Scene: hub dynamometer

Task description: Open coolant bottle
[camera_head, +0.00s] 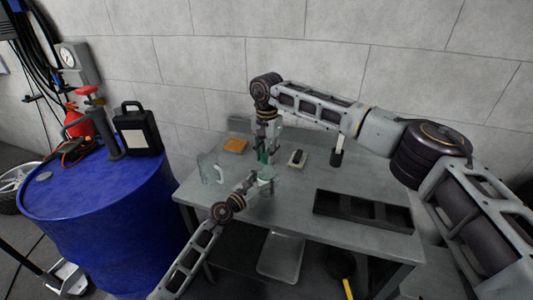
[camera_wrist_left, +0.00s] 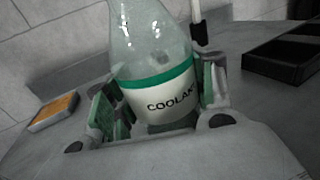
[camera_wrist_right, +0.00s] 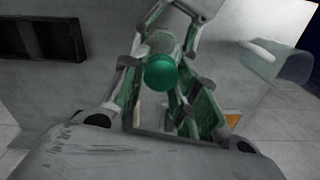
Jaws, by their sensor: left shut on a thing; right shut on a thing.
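The coolant bottle (camera_wrist_left: 160,95) is clear, with a green band and a white label, and looks upright in the left wrist view. My left gripper (camera_head: 262,183) is shut around its body at the label; one finger is on each side in the left wrist view (camera_wrist_left: 160,110). My right gripper (camera_head: 265,155) comes down from above, over the bottle. In the right wrist view, a round green cap (camera_wrist_right: 161,74) sits between the fingers of my right gripper (camera_wrist_right: 161,62), which are shut on it. Whether the cap still touches the bottle neck is hidden.
A clear pitcher (camera_head: 208,168) and an orange pad (camera_head: 235,145) are left on the grey table (camera_head: 300,195). A small black-and-white object (camera_head: 297,158) and a black tray (camera_head: 362,209) are to the right. A blue drum (camera_head: 110,215) stands left of the table.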

